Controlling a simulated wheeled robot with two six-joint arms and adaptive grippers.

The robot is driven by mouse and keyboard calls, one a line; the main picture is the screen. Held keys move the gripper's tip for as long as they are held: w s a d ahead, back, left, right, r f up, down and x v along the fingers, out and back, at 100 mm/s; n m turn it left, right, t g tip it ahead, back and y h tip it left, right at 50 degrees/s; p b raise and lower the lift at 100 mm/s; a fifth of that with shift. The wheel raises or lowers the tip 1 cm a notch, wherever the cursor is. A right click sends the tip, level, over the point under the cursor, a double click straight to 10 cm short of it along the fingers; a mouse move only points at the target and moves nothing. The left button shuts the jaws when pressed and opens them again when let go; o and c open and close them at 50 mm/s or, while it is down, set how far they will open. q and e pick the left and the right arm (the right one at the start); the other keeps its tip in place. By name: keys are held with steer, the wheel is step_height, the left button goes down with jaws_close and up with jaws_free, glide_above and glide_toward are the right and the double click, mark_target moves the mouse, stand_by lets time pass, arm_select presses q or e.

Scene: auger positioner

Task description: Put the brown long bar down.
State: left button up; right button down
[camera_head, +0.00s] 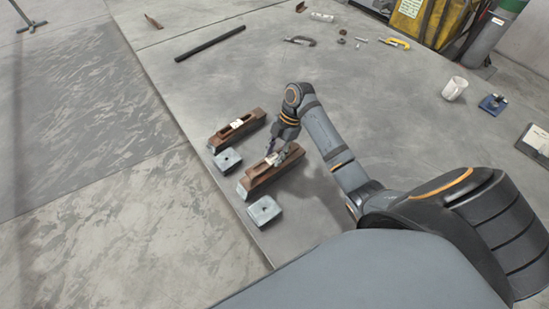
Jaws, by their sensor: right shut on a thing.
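My right arm reaches in from the lower right, and its right gripper (275,156) points down at the nearer brown long bar (262,176). The gripper is shut on this bar near its middle. The bar lies level, at or very near the grey table top; I cannot tell whether a small gap is left under it. A pale patch shows on its top beside the fingers. My left gripper is not in view.
Two grey metal blocks with holes, one (227,160) between the bars and one (264,210) in front, sit near the table's left edge. The table's middle (230,85) is clear.

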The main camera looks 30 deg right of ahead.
mark_target(276, 156)
steer(key=f, duration=0.1)
steer(key=f+p, duration=0.1)
steer(key=f, duration=0.1)
steer(key=shift+w+a, duration=0.1)
steer(key=shift+w, duration=0.1)
steer(key=shift+f, duration=0.15)
steer(key=shift+f, duration=0.1)
steer(key=c, duration=0.8)
jaws_free()
steer(key=shift+s, duration=0.1)
steer(key=shift+c, duration=0.2)
